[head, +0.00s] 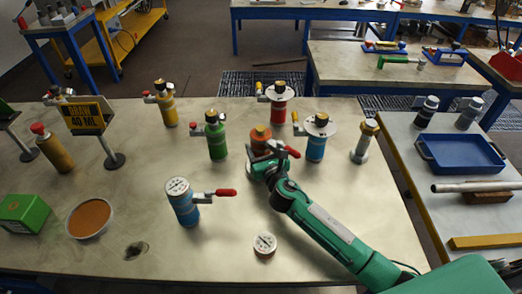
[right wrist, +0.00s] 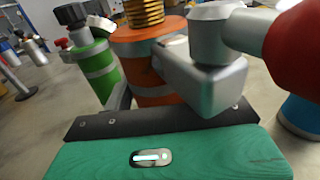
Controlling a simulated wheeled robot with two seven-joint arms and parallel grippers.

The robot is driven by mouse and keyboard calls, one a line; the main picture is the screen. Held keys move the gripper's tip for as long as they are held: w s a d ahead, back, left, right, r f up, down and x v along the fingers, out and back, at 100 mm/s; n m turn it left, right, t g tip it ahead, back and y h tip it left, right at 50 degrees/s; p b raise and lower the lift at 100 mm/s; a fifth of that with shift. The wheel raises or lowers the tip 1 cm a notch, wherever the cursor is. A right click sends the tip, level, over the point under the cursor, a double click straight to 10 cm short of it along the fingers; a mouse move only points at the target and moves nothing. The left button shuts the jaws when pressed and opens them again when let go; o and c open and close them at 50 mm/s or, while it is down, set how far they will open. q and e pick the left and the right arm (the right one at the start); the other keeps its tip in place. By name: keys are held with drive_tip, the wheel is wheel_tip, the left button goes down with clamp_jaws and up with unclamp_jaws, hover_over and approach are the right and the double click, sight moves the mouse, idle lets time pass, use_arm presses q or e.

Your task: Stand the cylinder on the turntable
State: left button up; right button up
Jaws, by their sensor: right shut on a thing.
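An orange cylinder (head: 261,138) with a brass threaded top stands upright near the middle of the table; it also shows in the right wrist view (right wrist: 152,45). A silver valve (right wrist: 215,35) with a red handle (head: 291,151) is on its near side. My right gripper (head: 262,165) is shut on the orange cylinder, low on its near side; the valve hides part of the grip. A round brown disc with a pale rim (head: 89,218), probably the turntable, is empty at the left. My left gripper is not in view.
A green vessel (head: 216,138) stands close left of the orange one, with red (head: 278,105) and blue flanged vessels (head: 315,143) behind and right. A blue gauge vessel (head: 183,203) with a red handle stands between my gripper and the disc. A sign (head: 85,117) stands behind the disc.

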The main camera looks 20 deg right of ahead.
drive_tip(key=shift+f, duration=0.2)
drive_tip(key=o, duration=1.4)
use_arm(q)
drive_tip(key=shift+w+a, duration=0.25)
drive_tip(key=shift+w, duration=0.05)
use_arm(e)
drive_tip(key=shift+o, duration=0.2)
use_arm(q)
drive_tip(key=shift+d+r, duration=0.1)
use_arm(e)
drive_tip(key=shift+s+r, duration=0.1)
drive_tip(key=shift+s, duration=0.05)
drive_tip(key=s, duration=1)
drive_tip(key=shift+s+d+b, duration=0.15)
drive_tip(key=shift+d+b, duration=0.1)
drive_tip(key=shift+b, duration=0.15)
drive_tip(key=shift+s, duration=0.7)
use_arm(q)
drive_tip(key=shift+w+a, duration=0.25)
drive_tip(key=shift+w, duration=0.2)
